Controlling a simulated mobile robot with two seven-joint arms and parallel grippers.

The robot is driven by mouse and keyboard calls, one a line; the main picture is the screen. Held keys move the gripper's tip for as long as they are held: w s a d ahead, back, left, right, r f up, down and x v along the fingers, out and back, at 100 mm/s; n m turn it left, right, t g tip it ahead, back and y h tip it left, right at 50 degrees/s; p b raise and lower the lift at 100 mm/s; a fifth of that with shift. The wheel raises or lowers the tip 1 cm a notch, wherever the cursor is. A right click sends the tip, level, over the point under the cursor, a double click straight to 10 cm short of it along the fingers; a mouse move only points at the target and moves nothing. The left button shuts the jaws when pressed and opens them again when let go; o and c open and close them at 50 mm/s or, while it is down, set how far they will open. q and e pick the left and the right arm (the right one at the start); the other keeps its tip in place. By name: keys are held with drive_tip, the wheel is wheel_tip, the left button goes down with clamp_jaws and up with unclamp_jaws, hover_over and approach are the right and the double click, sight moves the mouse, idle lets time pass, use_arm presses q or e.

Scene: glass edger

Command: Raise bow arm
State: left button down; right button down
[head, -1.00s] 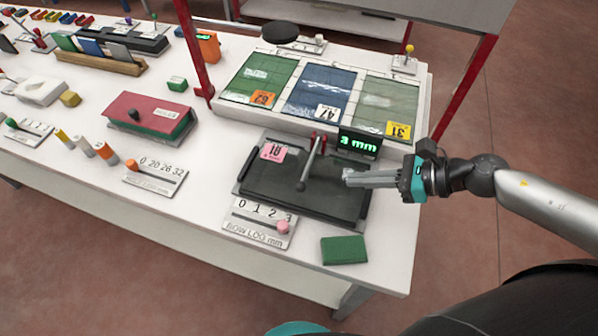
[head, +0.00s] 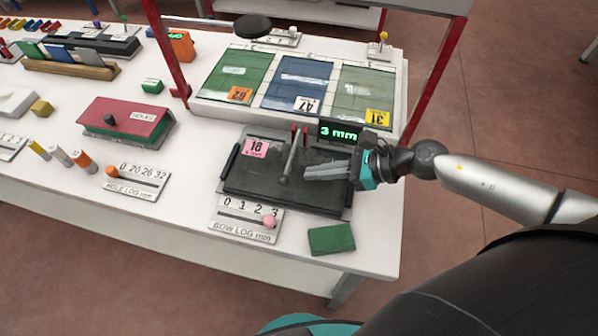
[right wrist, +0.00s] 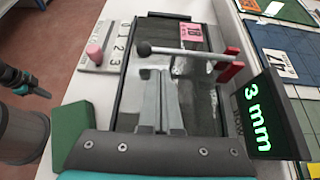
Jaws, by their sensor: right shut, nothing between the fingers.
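The bow arm (head: 291,158) is a grey rod with a dark ball knob, mounted on a red bracket (head: 304,136) on a black plate (head: 250,181). It reaches from the bracket across the plate toward the near side. My right gripper (head: 307,171) is shut and empty over the plate, fingertips just right of the rod in the head view. In the right wrist view the fingertips (right wrist: 158,75) are close to the rod (right wrist: 185,53); I cannot tell whether they touch. A dark and teal part at that view's left edge looks like my left gripper (right wrist: 27,86); its jaws are unclear.
A "3 mm" display (head: 340,133) stands close behind the gripper. The bow log slider (head: 245,221) and a green block (head: 331,239) lie in front of the plate. Glass panels (head: 297,84) lie behind, beside a red post (head: 166,50).

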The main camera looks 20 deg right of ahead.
sight(299, 181)
drive_tip(key=shift+x, duration=2.35)
drive_tip(key=shift+r, duration=0.1)
drive_tip(key=shift+r, duration=0.35)
